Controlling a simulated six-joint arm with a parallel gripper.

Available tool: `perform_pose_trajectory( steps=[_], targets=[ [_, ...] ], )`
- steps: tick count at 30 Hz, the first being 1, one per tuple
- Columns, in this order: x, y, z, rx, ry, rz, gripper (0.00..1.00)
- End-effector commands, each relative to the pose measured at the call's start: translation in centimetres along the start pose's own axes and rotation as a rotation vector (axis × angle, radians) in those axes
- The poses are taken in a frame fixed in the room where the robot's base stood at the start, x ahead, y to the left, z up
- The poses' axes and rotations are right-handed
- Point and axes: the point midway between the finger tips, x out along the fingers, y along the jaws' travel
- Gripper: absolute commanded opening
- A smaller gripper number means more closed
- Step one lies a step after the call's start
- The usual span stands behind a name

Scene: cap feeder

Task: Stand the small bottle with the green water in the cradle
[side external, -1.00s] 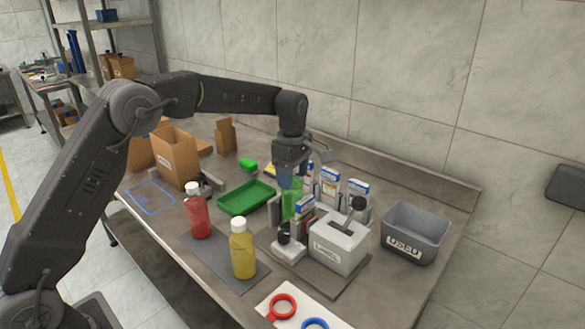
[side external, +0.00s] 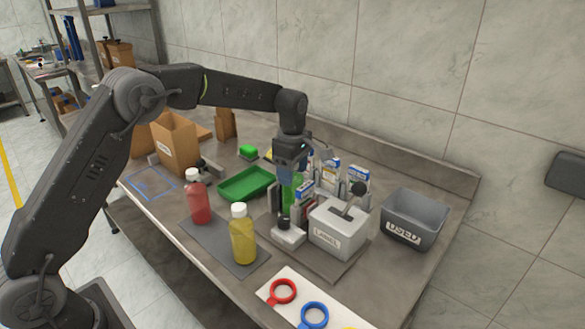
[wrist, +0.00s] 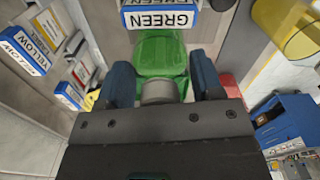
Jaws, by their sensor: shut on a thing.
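My gripper (side external: 290,178) points down and is shut on the small bottle with green water (side external: 291,196). In the wrist view the blue fingers of my gripper (wrist: 163,78) lie either side of the green bottle (wrist: 160,52), near its grey cap. The bottle looks upright, low over the bench fixtures. A grey stand with a black knob (side external: 288,234) stands in front of it and hides its lower part. I cannot make out the cradle clearly, nor whether the bottle's base touches anything.
A red bottle (side external: 198,203) and a yellow bottle (side external: 242,240) stand on a dark mat at front left. A labelled box with a lever (side external: 338,232) and the grey USED bin (side external: 414,218) stand right. A green tray (side external: 246,184) lies left of the gripper. Label boxes (side external: 357,178) crowd close behind.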

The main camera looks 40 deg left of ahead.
Motion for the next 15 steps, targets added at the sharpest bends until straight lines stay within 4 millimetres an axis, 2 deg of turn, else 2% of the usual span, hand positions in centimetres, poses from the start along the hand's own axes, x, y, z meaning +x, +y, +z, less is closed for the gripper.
perform_pose_trajectory(
  steps=[7,15],
  targets=[
    [1.0,0.0,0.0,0.000,0.000,0.001,0.12],
    [1.2,0.0,0.0,0.000,0.000,0.001,0.12]
  ],
)
